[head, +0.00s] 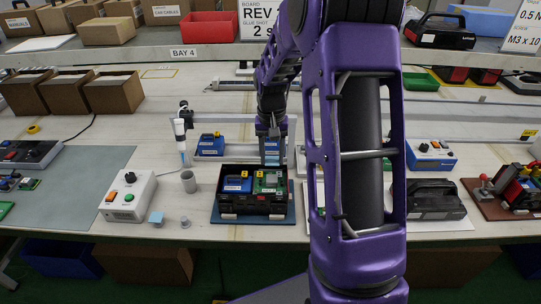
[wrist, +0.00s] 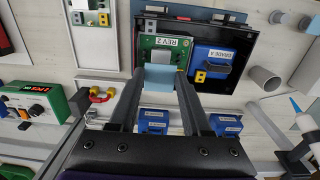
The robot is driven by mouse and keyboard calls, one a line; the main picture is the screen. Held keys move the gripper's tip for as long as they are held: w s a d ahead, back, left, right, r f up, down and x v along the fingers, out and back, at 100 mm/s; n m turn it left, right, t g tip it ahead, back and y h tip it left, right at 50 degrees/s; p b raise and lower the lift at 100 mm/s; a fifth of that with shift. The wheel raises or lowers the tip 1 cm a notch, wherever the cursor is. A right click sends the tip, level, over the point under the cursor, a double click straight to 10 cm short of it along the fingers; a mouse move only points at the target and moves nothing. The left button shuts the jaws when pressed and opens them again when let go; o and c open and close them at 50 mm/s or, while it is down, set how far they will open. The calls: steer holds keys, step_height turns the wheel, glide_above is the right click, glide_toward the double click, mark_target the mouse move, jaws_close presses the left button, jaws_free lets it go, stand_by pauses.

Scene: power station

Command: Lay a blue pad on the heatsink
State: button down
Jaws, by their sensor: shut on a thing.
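My gripper (wrist: 158,80) is shut on a light-blue pad (wrist: 160,79), with one finger on each side of it. In the wrist view the pad hangs in front of the green board (wrist: 175,43) labelled REV 2 and overlaps the lower edge of the grey heatsink (wrist: 158,57). I cannot tell whether pad and heatsink touch. In the head view my gripper (head: 271,160) is just behind the black case (head: 253,208) that holds the board (head: 261,188) and a blue module (head: 236,184). The pad is hard to make out there.
Labelled blue blocks (wrist: 152,121) lie behind the case. A black tool case (head: 436,199) is at right. A shelf (head: 170,53) spans the back.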

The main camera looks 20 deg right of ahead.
mark_target(272, 180)
steer(key=shift+f+b, duration=1.95)
steer(key=shift+f, duration=0.9)
steer(key=shift+f+b, duration=0.35)
steer(key=shift+f, duration=0.2)
jaws_free()
steer(key=shift+r, duration=0.15)
steer(key=shift+r+p, duration=2.25)
steer(key=shift+r, duration=0.65)
